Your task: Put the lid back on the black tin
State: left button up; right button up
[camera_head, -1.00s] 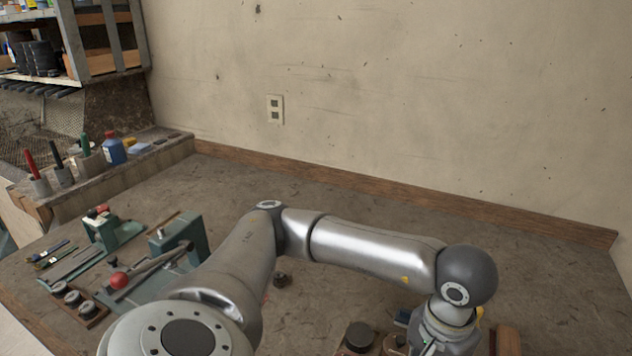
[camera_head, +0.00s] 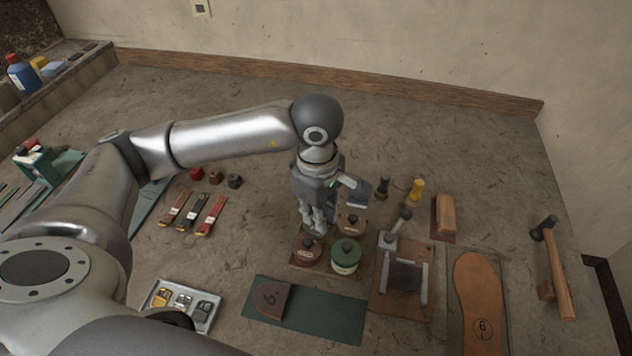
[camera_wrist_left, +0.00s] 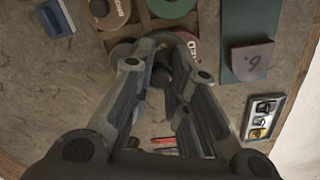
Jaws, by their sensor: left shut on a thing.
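My left gripper (camera_head: 314,226) points down over the back left corner of the tin rack, beside the red tin (camera_head: 308,250). In the left wrist view its fingers (camera_wrist_left: 166,74) are closed around a small dark round piece (camera_wrist_left: 160,76), apparently the knob of the lid. The rest of the lid is mostly hidden by the fingers. A grey-dark round shape (camera_wrist_left: 122,50) shows beside the left finger, likely the black tin; I cannot tell whether the lid touches it. In the head view the gripper hides that spot. My right gripper is not in view.
A green tin (camera_head: 346,257) and a brown-lidded tin (camera_head: 351,225) stand close by in the rack. A green mat (camera_head: 330,318) with a brown piece lies in front, a metal tray (camera_head: 180,304) front left.

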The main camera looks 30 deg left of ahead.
pick_arm(q)
jog(key=n, duration=0.4)
jog(key=shift+w+a+r+p, duration=0.15)
jog(key=shift+w+r+p, duration=0.1)
jog(key=shift+w+p, duration=0.15)
jog(key=n, duration=0.2)
jog(key=w+n+p, duration=0.1)
jog(key=n, duration=0.1)
jog(key=shift+a, duration=0.15)
jog(key=n, duration=0.4)
jog(key=shift+w+a+r+p, duration=0.1)
jog(key=shift+w+a+p, duration=0.05)
jog(key=shift+w+p, duration=0.2)
jog(key=n+p, duration=0.1)
jog(key=n, duration=0.5)
jog(key=w+a+n+p, duration=0.1)
jog(key=n, duration=0.6)
jog(key=w+a+f+n+p, duration=0.1)
jog(key=n, duration=0.6)
jog(key=shift+w+a+p, duration=0.15)
jog(key=shift+a+p, duration=0.05)
jog(key=shift+p, duration=0.2)
jog(key=shift+f+b, duration=2.3)
jog(key=shift+f, duration=0.8)
jog(key=shift+f, duration=0.1)
